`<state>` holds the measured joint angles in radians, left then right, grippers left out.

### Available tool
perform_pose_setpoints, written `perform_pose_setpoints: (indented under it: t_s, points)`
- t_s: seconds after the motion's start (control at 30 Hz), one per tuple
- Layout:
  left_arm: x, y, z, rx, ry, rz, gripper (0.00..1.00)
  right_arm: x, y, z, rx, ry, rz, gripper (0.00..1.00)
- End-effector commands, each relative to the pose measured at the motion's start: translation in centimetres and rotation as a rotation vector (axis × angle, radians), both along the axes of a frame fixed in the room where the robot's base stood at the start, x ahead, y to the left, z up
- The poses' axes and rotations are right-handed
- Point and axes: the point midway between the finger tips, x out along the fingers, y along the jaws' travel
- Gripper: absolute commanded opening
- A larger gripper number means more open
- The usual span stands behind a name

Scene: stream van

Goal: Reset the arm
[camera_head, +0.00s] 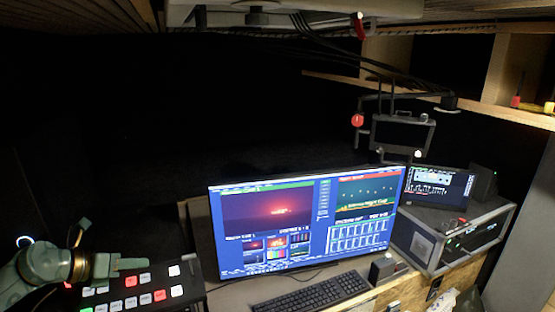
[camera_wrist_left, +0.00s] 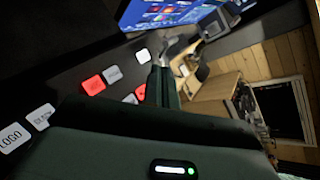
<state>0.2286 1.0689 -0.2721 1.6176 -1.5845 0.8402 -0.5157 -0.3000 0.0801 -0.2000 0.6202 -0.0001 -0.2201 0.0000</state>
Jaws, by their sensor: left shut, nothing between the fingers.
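My left gripper (camera_head: 132,264) comes in at the lower left of the head view. It is shut and empty, above the button panel (camera_head: 112,304). In the left wrist view my left gripper (camera_wrist_left: 160,84) shows its two dark fingers together, with nothing between them. The panel's white and lit red keys show around the fingers; a red key (camera_wrist_left: 93,85) lies left of them. How high the fingertips are above the keys I cannot tell. My right gripper is not in view.
A large monitor (camera_head: 300,226) stands right of the panel, with a black keyboard (camera_head: 310,292) in front. An equipment case (camera_head: 458,237) carries a small screen (camera_head: 440,187) at the right. A small monitor (camera_head: 402,135) hangs from an arm above. The space behind is dark.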

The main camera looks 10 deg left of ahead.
Motion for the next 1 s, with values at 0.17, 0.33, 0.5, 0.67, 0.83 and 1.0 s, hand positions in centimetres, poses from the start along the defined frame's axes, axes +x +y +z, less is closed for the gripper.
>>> perform_pose_setpoints:
  t_s: [0.17, 0.33, 0.5, 0.67, 0.83, 1.0]
  points:
    - [-0.7, -9.7, 1.4, -0.518, -0.183, 0.197, 0.00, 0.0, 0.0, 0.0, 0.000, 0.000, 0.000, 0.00]
    - [-4.0, -10.0, 1.5, -1.026, -0.188, 0.699, 0.00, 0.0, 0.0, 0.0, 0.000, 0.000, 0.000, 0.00]
    - [-9.8, -7.9, -2.9, -1.276, -0.038, 1.229, 0.00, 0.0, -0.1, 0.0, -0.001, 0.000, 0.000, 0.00]
    - [-15.8, -7.6, -6.7, -1.333, 0.130, 1.596, 0.00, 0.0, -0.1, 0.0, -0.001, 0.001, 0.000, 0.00]
    - [-22.2, -8.4, -9.4, -1.305, 0.311, 1.902, 0.00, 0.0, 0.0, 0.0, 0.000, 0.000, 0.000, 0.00]
    - [-23.4, -9.5, -16.0, -1.258, 0.425, 1.995, 0.00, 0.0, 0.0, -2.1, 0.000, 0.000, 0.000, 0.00]
